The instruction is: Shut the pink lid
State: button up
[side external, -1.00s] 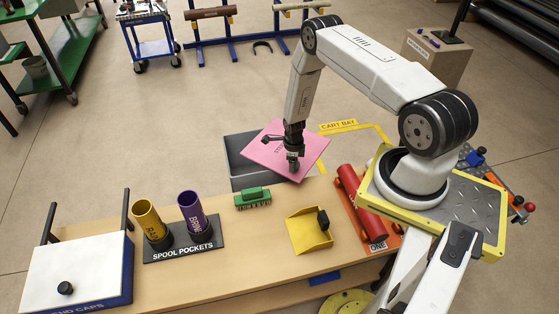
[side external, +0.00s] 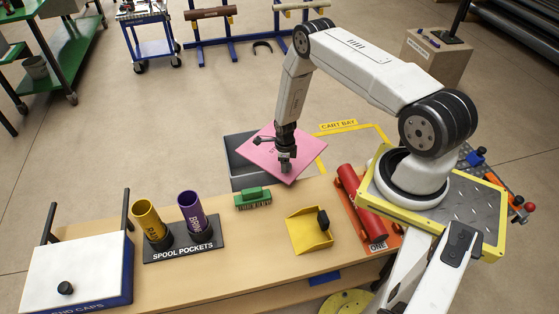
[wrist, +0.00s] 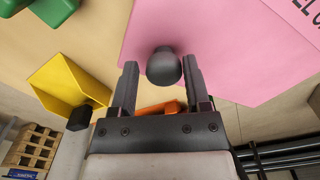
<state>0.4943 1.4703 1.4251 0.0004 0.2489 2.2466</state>
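The pink lid (side external: 262,154) is a flat panel tilted over the grey bin (side external: 237,172) at the table's far edge, not flat on it. My gripper (side external: 286,167) is at the lid's near side. In the wrist view the lid (wrist: 215,30) fills the upper right, with a dark round knob (wrist: 164,66) on it. My gripper's fingers (wrist: 160,70) stand apart on either side of the knob. A small gap shows left of the knob; the right finger is very near it, and I cannot tell if it touches. The hinge is not clearly visible.
A green brush (side external: 253,198) and a yellow dustpan (side external: 309,231) lie on the table near the lid. Spool pockets (side external: 182,240), a white-topped box (side external: 75,270) and a red cylinder (side external: 362,203) are farther off. Floor beyond the bin is mostly open.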

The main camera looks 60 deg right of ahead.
jog(key=w+a, duration=0.1)
jog(key=w, duration=0.1)
jog(key=w+a, duration=0.3)
jog(key=shift+w, duration=0.3)
dwell(0.7)
jog(key=shift+w, duration=0.1)
dwell(0.3)
jog(key=w+a, duration=0.4)
jog(key=w, duration=0.4)
jog(key=shift+w+a, duration=0.15)
jog(key=shift+a, duration=0.2)
dwell(0.9)
jog(key=o, duration=0.4)
jog(key=shift+r, duration=0.1)
